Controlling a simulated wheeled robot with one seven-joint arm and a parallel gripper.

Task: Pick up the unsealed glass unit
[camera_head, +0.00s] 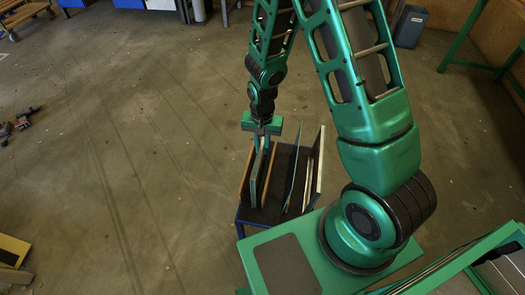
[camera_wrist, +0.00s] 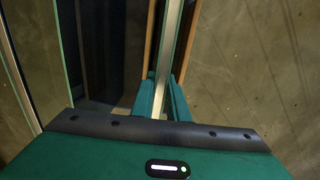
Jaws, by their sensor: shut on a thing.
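My gripper (camera_head: 262,145) points down over the left part of a dark rack and is shut on the upper edge of an upright panel, which I take to be the glass unit (camera_head: 259,178). In the wrist view my gripper's two green fingers (camera_wrist: 163,92) stand on either side of the pale, narrow edge of this glass unit (camera_wrist: 170,50). It still stands between the other panels in the rack. Its lower part is hidden, and I cannot tell whether its rim is sealed.
The rack (camera_head: 280,205) stands against my base. A brown wooden panel (camera_head: 246,178) stands close left of the held unit. A thin leaning pane (camera_head: 297,182) and a pale framed panel (camera_head: 317,168) stand to the right.

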